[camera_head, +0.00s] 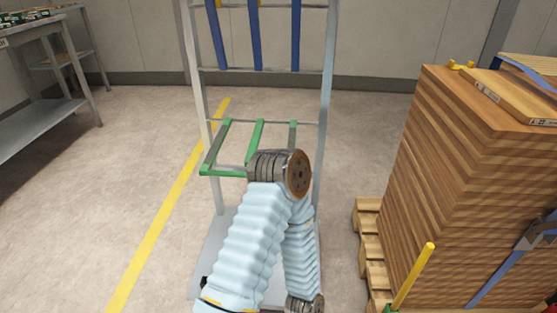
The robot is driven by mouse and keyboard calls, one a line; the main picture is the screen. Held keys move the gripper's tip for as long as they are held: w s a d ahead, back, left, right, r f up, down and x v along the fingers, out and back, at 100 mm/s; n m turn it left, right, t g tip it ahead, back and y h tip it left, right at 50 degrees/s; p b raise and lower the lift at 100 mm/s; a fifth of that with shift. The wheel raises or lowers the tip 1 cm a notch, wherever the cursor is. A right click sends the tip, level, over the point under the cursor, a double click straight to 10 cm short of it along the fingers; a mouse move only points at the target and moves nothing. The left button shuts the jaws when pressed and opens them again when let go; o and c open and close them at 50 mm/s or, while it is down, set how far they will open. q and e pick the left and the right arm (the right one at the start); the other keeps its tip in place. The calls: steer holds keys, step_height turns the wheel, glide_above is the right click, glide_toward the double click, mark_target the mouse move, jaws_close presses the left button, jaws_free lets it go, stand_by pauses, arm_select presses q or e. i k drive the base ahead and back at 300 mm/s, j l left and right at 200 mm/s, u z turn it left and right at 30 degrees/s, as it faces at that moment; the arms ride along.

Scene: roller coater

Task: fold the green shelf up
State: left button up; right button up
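The green shelf (225,172) is an open frame of green bars on a grey metal rack (326,90). It juts out level toward me at about mid-height, below a higher level of blue bars. One of my arms, in a pale blue sleeve, rises from the bottom centre. Its dark round joint covers the shelf's front right corner in the picture; I cannot tell whether they touch. No gripper fingers show in this view.
Blue upright bars (257,35) stand higher on the rack. A tall stack of wooden boards (455,165) on a pallet (371,230) stands close on the right. A metal table (38,125) is at the far left. Floor with a yellow line (165,225) lies open left of the rack.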

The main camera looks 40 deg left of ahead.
mark_target(204, 169)
steer(key=u, duration=1.65)
